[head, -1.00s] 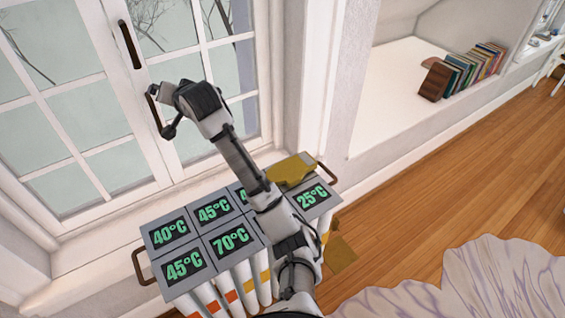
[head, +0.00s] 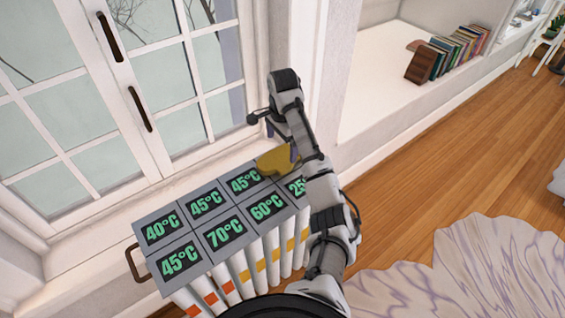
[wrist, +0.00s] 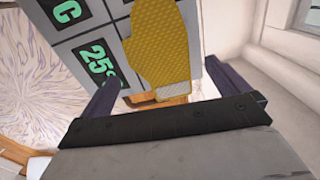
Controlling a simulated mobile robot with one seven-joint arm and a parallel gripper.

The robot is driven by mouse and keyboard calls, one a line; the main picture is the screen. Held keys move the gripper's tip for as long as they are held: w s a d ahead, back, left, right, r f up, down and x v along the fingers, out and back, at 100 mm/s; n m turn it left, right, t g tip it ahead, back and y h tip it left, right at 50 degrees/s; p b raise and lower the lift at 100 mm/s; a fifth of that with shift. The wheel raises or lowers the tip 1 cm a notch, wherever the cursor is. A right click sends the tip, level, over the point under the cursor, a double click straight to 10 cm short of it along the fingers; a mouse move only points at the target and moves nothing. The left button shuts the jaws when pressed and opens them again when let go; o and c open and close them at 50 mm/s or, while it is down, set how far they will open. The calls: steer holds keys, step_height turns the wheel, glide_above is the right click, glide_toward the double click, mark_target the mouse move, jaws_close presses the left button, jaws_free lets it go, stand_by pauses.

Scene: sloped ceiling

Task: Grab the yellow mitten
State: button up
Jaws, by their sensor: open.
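The yellow mitten (head: 272,161) lies flat on top of the grey panel box (head: 213,219), at its far right corner by the window wall. My arm covers part of it in the head view. In the wrist view the quilted yellow mitten (wrist: 155,48) lies ahead, its pale cuff nearest me and its thumb to the left. My gripper (wrist: 166,88) is open and empty, with one dark finger on each side of the cuff end. In the head view my gripper (head: 281,140) is above the mitten, pointing down; I cannot tell the exact gap.
The box top carries several green temperature displays, and a brown handle (head: 139,263) sticks out at its left end. The window (head: 120,100) stands close behind. Books (head: 455,52) sit on the alcove shelf. Wooden floor and a pale wavy rug (head: 450,270) lie to the right.

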mark_target(281, 158)
steer(key=shift+s+f, duration=0.15)
steer(key=shift+f, duration=2.7)
steer(key=c, duration=0.8)
steer(key=shift+r, duration=0.1)
